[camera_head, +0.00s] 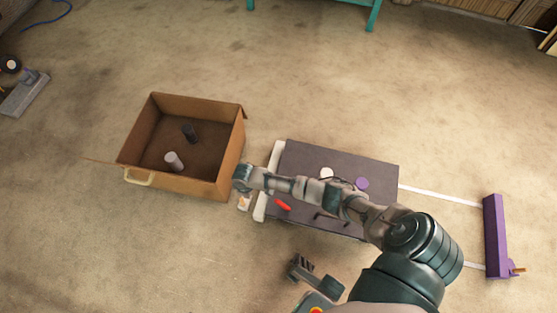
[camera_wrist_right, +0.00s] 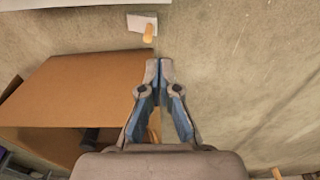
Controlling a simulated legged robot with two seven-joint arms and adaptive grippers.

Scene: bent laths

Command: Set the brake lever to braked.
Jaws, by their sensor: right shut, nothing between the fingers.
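I cannot tell for sure which part is the brake lever. A small red handle (camera_head: 283,205) lies on the dark board (camera_head: 310,155), near its left end.
The open cardboard box (camera_head: 228,172) holds two cylinders (camera_head: 174,161). A small white plate with an orange peg (camera_wrist_right: 148,32) lies beyond my right fingertips. White strips (camera_head: 440,195) run from the board to a purple bar (camera_head: 495,235). The floor around is mostly clear.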

